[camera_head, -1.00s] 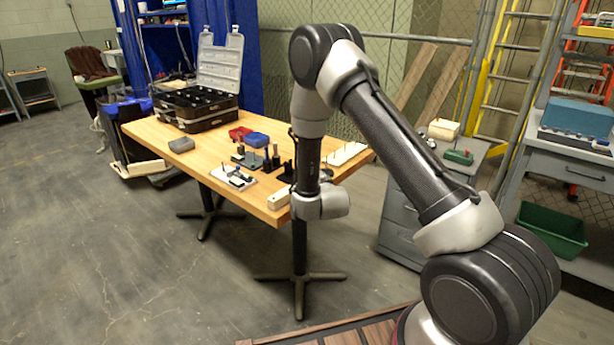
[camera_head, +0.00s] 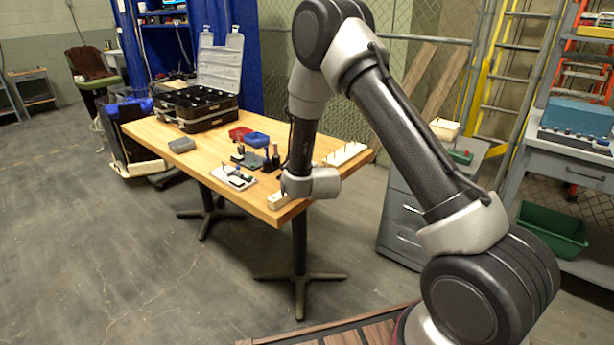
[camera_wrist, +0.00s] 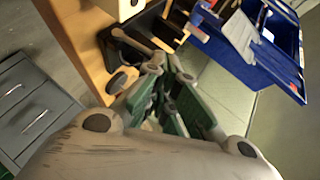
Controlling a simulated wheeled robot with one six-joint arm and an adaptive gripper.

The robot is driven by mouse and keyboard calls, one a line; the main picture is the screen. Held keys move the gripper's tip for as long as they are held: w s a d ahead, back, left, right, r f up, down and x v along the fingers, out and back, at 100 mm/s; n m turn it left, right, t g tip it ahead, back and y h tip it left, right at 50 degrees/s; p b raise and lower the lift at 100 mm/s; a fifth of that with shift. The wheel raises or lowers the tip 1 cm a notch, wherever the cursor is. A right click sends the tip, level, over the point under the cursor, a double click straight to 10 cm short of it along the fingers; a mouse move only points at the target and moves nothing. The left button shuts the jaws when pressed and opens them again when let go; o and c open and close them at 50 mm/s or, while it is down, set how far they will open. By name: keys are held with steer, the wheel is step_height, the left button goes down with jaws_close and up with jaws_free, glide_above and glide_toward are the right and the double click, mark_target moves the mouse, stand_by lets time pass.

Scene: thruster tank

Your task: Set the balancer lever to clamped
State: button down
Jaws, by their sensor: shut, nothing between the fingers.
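In the wrist view my gripper (camera_wrist: 163,66) has its fingertips together with nothing between them. The tips are close to a black bracket-like fixture (camera_wrist: 120,48) at the wooden table's (camera_wrist: 88,62) edge. A grey-brown bar (camera_wrist: 134,41) on the fixture looks like the balancer lever. Its end runs toward my fingertips; I cannot tell whether they touch it, nor its setting.
A blue bin (camera_wrist: 245,50) shows right of my fingers in the wrist view. In the head view, a white plate with a small device (camera_head: 236,180) and black upright pieces (camera_head: 276,158) stand left of my wrist. A cream block (camera_head: 277,201) is at the near table edge. An open case (camera_head: 195,106) stands behind.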

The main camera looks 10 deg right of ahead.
steer(key=shift+w+a+r+n+g+h, duration=0.25)
steer(key=shift+w+a+n+g, duration=0.2)
steer(key=shift+w+g, duration=0.25)
steer(key=shift+w+a+f, duration=0.2)
steer(key=shift+w+a, duration=0.55)
steer(key=shift+w, duration=0.25)
steer(key=shift+s+d+f, duration=0.4)
steer(key=shift+s, duration=0.15)
